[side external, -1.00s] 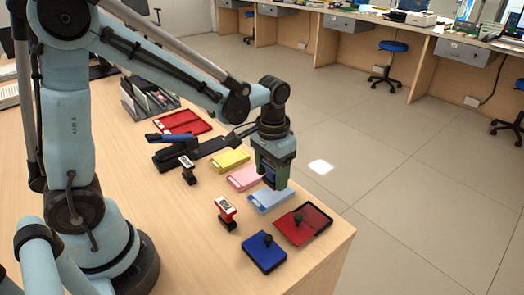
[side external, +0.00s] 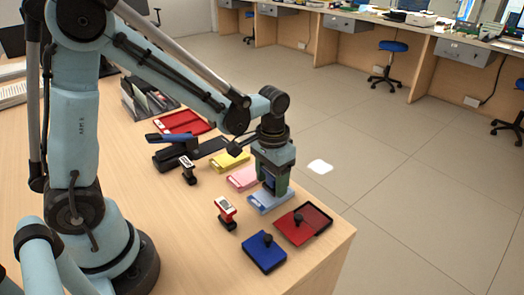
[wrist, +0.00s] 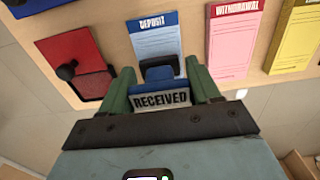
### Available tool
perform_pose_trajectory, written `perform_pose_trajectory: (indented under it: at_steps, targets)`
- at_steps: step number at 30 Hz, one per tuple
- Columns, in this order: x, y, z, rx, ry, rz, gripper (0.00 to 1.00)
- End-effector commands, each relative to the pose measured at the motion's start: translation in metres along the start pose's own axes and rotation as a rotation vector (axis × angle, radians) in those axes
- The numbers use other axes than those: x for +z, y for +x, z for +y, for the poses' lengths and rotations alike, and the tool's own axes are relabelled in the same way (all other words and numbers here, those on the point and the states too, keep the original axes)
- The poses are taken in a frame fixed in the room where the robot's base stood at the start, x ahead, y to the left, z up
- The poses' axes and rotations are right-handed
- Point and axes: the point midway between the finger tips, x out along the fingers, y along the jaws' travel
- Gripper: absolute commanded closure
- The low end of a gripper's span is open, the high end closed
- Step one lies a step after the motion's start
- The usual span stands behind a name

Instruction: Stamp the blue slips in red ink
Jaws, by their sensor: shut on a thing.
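My gripper (side external: 270,188) is shut on a blue stamp with a white "RECEIVED" label, clear in the wrist view (wrist: 160,98). The stamp is upright over the blue deposit slips (side external: 263,206), which also show in the wrist view (wrist: 152,40). Its foot is very close to the slips; I cannot tell whether it touches. The stamp and fingers hide part of the pad; no mark shows on the visible part. The red ink pad (side external: 290,228) lies open to the right of the slips, its dark red inked side (wrist: 93,86) showing in the wrist view.
A blue ink pad case (side external: 264,254) lies shut near the counter's front edge. Pink slips (side external: 241,179) and yellow slips (side external: 228,162) lie behind the blue ones. A red stamp (side external: 226,212) and a black stamp (side external: 187,171) stand to the left. A red tray (side external: 182,122) is farther back.

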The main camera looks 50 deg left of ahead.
Motion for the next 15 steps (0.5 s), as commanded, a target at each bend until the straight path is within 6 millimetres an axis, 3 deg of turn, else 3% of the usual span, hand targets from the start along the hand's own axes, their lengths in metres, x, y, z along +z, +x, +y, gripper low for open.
perform_pose_trajectory:
  at_steps: [15]
  targets:
    - [-0.0003, 0.0043, 0.0, 0.0, 0.0, 0.0, 0.58]
